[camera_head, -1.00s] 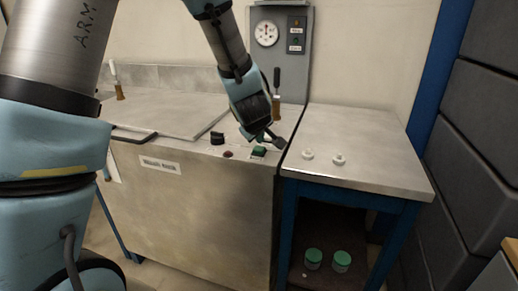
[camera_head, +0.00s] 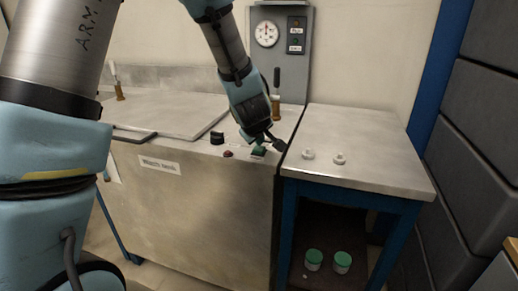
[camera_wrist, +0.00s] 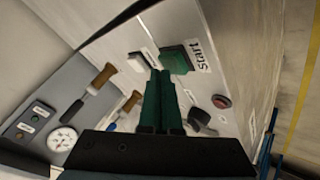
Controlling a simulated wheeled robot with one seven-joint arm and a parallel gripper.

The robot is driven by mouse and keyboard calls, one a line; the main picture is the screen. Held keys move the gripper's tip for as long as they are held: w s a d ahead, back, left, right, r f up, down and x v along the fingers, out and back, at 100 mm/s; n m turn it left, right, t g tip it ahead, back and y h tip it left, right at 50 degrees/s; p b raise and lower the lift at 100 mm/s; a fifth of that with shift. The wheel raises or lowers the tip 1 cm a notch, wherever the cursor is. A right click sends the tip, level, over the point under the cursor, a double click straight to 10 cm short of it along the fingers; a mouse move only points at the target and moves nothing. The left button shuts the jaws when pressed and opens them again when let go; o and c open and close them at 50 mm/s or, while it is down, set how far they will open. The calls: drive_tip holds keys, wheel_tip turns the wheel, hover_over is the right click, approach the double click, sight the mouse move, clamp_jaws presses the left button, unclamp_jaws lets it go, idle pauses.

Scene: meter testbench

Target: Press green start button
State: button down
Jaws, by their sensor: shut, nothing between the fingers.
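The green start button (camera_head: 259,151) sits on the front top edge of the steel bench, right of a red button (camera_head: 228,154). In the wrist view the green button (camera_wrist: 175,59) is a square block beside a "Start" label (camera_wrist: 201,54). My gripper (camera_head: 272,142) is above and just behind the green button in the head view. In the wrist view my gripper (camera_wrist: 160,78) shows two green fingers closed together, tips close to the button's near left edge. I cannot tell whether they touch it. The red button also shows in the wrist view (camera_wrist: 221,101).
A black knob (camera_head: 217,138) stands left of the buttons. A gauge panel (camera_head: 281,50) rises behind. Handled levers (camera_head: 276,107) stand near it. A side table (camera_head: 360,150) with two small white rings is at right; green-lidded jars (camera_head: 342,262) sit below.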

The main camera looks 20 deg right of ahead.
sight(259, 150)
drive_tip(key=shift+f+b, duration=0.3)
drive_tip(key=shift+f, duration=0.15)
drive_tip(key=shift+r, duration=0.15)
idle(0.5)
drive_tip(key=shift+r+p, duration=0.7)
drive_tip(key=shift+p, duration=0.1)
drive_tip(key=shift+r, duration=0.1)
wheel_tip(259, 150, up, 5)
drive_tip(key=p, duration=0.4)
drive_tip(key=shift+p, duration=0.4)
drive_tip(key=shift+a, duration=0.1)
